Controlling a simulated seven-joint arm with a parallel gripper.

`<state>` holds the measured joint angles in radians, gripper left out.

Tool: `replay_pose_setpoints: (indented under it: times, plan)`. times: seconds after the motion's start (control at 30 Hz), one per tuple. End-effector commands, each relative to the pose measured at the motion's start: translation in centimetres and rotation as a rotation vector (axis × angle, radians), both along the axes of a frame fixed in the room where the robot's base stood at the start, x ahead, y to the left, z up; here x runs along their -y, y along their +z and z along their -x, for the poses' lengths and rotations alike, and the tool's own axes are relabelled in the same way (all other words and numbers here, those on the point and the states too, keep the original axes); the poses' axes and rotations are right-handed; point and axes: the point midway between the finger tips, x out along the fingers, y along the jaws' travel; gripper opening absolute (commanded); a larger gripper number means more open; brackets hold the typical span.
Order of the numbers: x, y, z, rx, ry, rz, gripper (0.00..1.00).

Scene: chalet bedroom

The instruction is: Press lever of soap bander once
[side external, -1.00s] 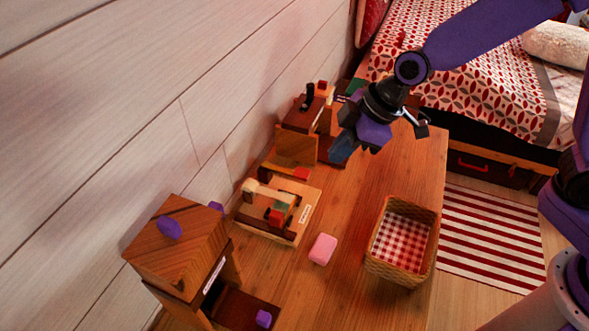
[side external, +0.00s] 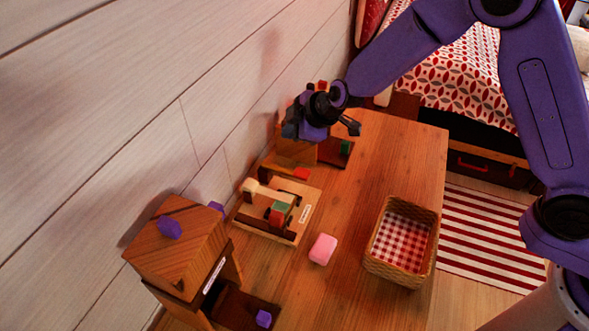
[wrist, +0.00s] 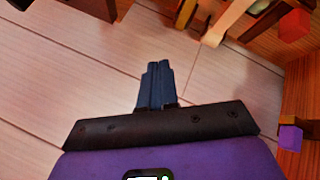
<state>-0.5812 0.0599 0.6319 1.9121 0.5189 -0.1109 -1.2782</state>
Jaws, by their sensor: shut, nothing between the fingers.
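I cannot tell for certain which wooden device is the soap bander, as the labels are unreadable. A low light-wood device (side external: 249,225) with a label, a pale arm and green, red and dark blocks stands mid-table by the wall. A taller brown device (side external: 297,150) stands behind it, partly hidden by my gripper (side external: 290,130). A tall wooden device (side external: 176,248) with purple knobs stands at near left. A pink soap (side external: 323,249) lies on the table. My gripper is shut and empty, above the taller brown device. In the wrist view its blue fingers (wrist: 157,72) point toward the pale planks.
A wicker basket (side external: 434,245) with checked lining stands at the table's right. The plank wall (side external: 100,120) runs close along the left. The table's middle right (side external: 385,160) is clear.

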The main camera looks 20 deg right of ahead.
Motion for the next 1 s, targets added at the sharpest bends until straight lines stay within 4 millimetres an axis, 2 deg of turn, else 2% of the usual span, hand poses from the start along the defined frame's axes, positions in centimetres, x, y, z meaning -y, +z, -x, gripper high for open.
replay_pose_setpoints:
  times: [0.53, 0.67, 1.0]
  plan:
    - [0.1, -0.6, -0.2, 0.006, -0.003, 0.006, 0.00]
    - [0.2, -1.6, -0.1, 0.004, -0.002, 0.008, 0.00]
    - [0.6, -5.8, 0.2, 0.003, -0.003, 0.007, 0.00]
